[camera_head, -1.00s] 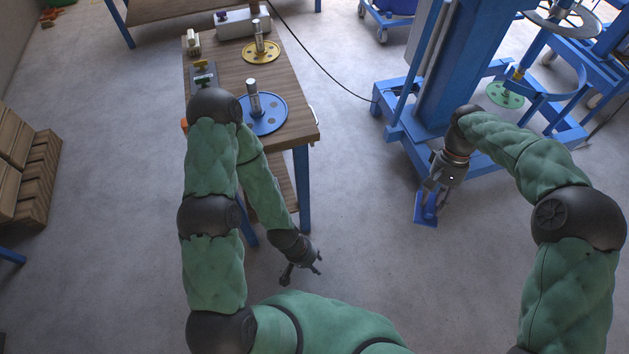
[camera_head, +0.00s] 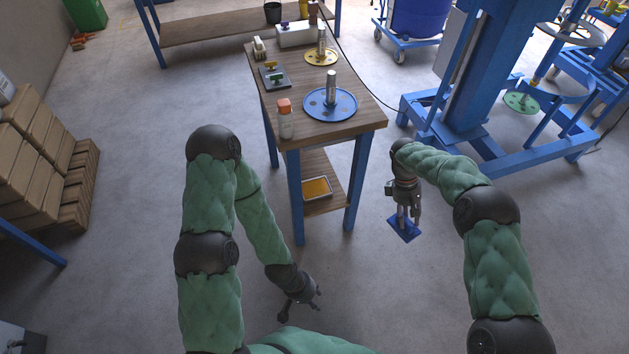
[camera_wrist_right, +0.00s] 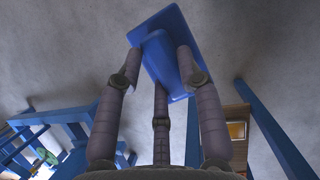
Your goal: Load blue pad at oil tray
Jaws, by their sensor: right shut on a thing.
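The blue pad (camera_head: 404,230) hangs below my right gripper (camera_head: 404,221), to the right of the wooden table and above the floor. The right wrist view shows the same blue pad (camera_wrist_right: 182,32) with its raised grip between my right fingers (camera_wrist_right: 162,65), which are shut on it. The oil tray (camera_head: 317,188), a small metal tray with yellow-orange content, lies on the table's lower shelf. It also shows in the right wrist view (camera_wrist_right: 236,131). My left gripper (camera_head: 303,301) hangs low in front of the table, empty, with fingers apart.
The wooden table (camera_head: 355,123) holds a blue disc (camera_head: 330,104), a yellow disc (camera_head: 321,56), and an orange-capped bottle (camera_head: 285,122). Blue table legs (camera_head: 296,198) flank the lower shelf (camera_head: 330,205). A blue mixer frame (camera_head: 465,95) stands at right. Floor between is clear.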

